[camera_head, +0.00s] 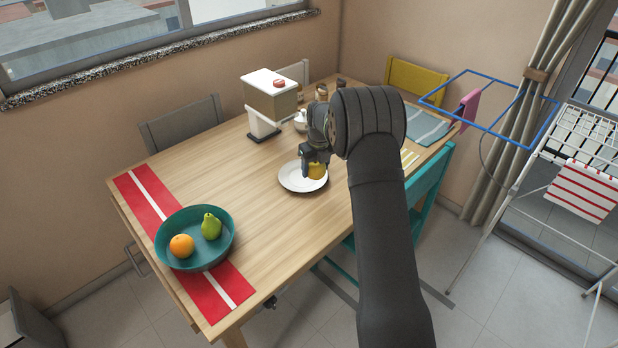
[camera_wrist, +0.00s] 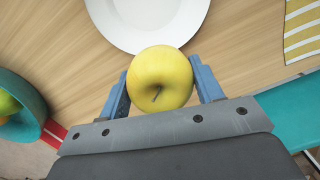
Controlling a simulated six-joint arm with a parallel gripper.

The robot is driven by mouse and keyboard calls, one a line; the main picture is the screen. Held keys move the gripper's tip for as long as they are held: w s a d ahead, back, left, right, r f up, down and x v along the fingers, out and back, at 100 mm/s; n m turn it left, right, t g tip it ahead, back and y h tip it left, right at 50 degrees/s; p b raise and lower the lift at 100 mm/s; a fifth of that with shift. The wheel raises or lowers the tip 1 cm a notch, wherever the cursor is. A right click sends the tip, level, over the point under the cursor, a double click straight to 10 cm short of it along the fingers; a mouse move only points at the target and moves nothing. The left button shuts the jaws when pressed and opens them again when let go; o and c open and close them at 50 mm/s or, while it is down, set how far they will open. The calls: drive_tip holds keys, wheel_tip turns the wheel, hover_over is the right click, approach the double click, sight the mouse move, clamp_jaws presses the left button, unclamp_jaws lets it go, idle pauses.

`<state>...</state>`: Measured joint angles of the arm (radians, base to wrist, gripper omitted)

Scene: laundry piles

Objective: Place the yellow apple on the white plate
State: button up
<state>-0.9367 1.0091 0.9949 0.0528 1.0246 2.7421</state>
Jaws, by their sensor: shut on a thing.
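The yellow apple (camera_wrist: 160,78) is between the two blue fingers of my gripper (camera_wrist: 161,88), which is shut on it. In the head view the apple (camera_head: 317,171) shows at the right part of the white plate (camera_head: 292,184), below my gripper (camera_head: 313,165). The white plate (camera_wrist: 146,22) shows at the top of the wrist view, and the apple overlaps its near rim there. I cannot tell whether the apple touches the plate or is held above it. Part of the plate is hidden behind the apple and gripper.
A teal bowl (camera_head: 170,258) with an orange (camera_head: 182,246) and a green pear (camera_head: 211,226) stands on a red striped runner (camera_head: 148,206). A dispenser (camera_head: 268,100) and small jars stand at the back. A teal chair (camera_head: 431,178) is at the right. The table between bowl and plate is clear.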

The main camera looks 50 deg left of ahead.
sight(309, 187)
drive_tip(key=shift+s+a+f, duration=0.25)
drive_tip(key=shift+a+f, duration=0.15)
drive_tip(key=shift+a, duration=0.15)
drive_tip(key=shift+s+a+f, duration=0.2)
drive_tip(key=shift+a+f, duration=0.15)
drive_tip(key=shift+a, duration=0.2)
drive_tip(key=shift+f, duration=1.95)
drive_tip(key=shift+f, duration=0.15)
drive_tip(key=shift+f, duration=0.35)
drive_tip(key=o, duration=1.1)
drive_tip(key=shift+c, duration=0.2)
drive_tip(key=r, duration=0.4)
drive_tip(key=d+r, duration=0.1)
drive_tip(key=r, duration=0.8)
drive_tip(key=shift+s+d, duration=0.2)
drive_tip(key=shift+d, duration=0.05)
drive_tip(key=shift+f, duration=0.15)
